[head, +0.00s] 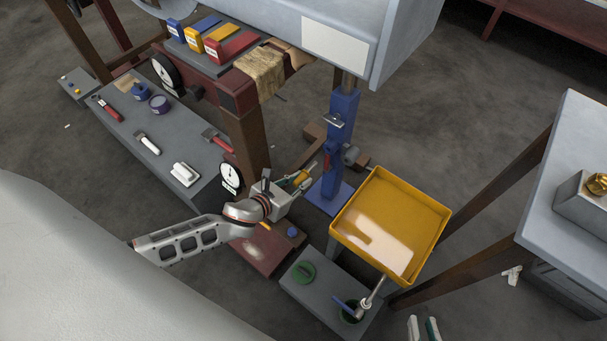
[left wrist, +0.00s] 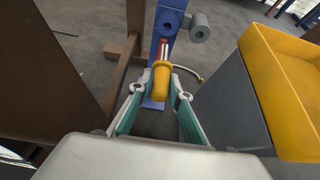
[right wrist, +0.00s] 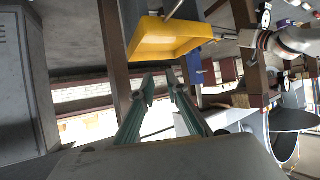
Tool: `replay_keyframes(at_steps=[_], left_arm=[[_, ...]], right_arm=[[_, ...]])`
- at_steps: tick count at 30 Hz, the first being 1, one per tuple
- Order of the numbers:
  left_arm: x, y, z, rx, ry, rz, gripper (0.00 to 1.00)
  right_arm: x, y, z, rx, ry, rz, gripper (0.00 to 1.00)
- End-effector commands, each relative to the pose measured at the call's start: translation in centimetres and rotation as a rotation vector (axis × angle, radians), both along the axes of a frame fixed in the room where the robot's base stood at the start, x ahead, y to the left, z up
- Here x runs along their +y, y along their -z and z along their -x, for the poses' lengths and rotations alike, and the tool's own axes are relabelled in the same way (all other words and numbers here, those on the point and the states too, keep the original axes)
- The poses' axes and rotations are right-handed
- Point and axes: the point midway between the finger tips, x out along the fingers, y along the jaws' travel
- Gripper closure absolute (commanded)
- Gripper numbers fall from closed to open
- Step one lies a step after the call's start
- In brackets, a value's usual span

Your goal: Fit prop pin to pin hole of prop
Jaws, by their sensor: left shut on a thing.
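The prop is a blue upright post (head: 340,140) on a blue base plate, right of centre in the head view. It also shows at the top of the left wrist view (left wrist: 170,20). My left gripper (head: 296,185) is just left of the post and shut on the prop pin, by its yellow handle (left wrist: 161,84). My right gripper (right wrist: 160,88) is open and empty, low in the head view (head: 423,328).
A yellow tray (head: 436,228) stands close right of the prop. A grey low bench (head: 345,318) with green rings is in front of it. A grey bench (head: 160,130) with tools and a dial lies left. A large grey machine body hangs over the post.

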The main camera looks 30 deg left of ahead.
Motion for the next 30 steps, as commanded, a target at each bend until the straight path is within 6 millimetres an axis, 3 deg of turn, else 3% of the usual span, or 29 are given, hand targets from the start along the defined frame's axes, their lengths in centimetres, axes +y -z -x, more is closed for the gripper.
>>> replay_keyframes(at_steps=[4,18,30], left_arm=[[0.0,-0.5,-0.4,-0.006,0.0,-0.001,1.0],[-0.9,-0.1,-4.2,-0.003,0.0,0.001,1.0],[-0.9,-0.1,-4.6,-0.002,0.0,0.0,1.0]], right_arm=[[0.1,-1.0,-0.5,-0.018,0.001,-0.002,0.85],[-0.4,-0.4,-0.6,-0.012,0.009,0.011,0.85],[-0.4,-0.1,0.0,-0.001,0.002,0.014,0.85]])
